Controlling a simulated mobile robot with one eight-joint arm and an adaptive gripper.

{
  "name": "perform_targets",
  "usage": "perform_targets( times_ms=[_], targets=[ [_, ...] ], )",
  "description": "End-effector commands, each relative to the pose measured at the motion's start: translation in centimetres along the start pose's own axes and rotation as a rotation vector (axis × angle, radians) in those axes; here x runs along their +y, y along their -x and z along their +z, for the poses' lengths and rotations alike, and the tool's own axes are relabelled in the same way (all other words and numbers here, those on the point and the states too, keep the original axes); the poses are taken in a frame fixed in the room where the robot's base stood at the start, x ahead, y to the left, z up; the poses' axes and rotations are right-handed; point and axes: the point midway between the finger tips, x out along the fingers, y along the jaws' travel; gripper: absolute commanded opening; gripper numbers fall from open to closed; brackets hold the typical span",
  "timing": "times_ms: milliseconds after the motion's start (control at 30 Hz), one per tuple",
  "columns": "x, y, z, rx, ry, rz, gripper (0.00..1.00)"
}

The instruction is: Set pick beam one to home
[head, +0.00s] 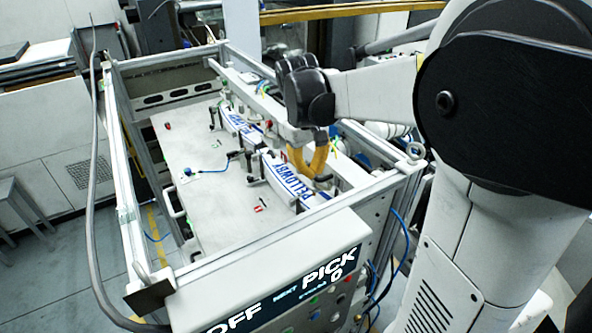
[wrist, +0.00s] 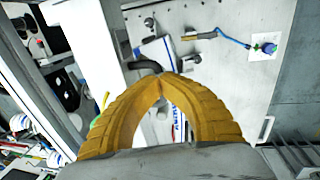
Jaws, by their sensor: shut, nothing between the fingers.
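My gripper (head: 318,178) has yellow ribbed fingers and hangs over the right side of the machine, close to the nearer white label stack (head: 290,180) with blue letters. In the wrist view the fingertips (wrist: 160,78) meet with nothing between them. A dark bent lever (wrist: 145,65) lies just beyond the fingertips; I cannot tell whether they touch it. A second blue-lettered stack (head: 238,124) lies farther back. A long pale beam (head: 262,98) runs along the right of the stacks. No mark shows which part is pick beam one. The front display (head: 290,290) reads OFF, NEXT, PICK and 0.
The pale top plate (head: 190,140) is mostly clear on its left. A blue hose with a brass fitting (wrist: 200,36) lies on it. Metal frame rails (head: 128,185) edge the machine. A grey cable (head: 95,200) hangs at left, and an eye bolt (head: 415,151) stands at the right corner.

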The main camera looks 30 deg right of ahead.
Motion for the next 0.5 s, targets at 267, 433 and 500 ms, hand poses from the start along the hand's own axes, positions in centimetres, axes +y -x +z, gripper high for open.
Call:
perform_targets(
  times_ms=[267, 433, 500],
  targets=[
    [0.01, -0.06, 0.01, 0.000, 0.000, 0.000, 0.00],
    [-0.01, -0.04, -0.01, 0.000, 0.000, 0.000, 0.32],
    [-0.01, -0.03, -0.01, 0.000, 0.000, 0.000, 0.32]
  ],
)
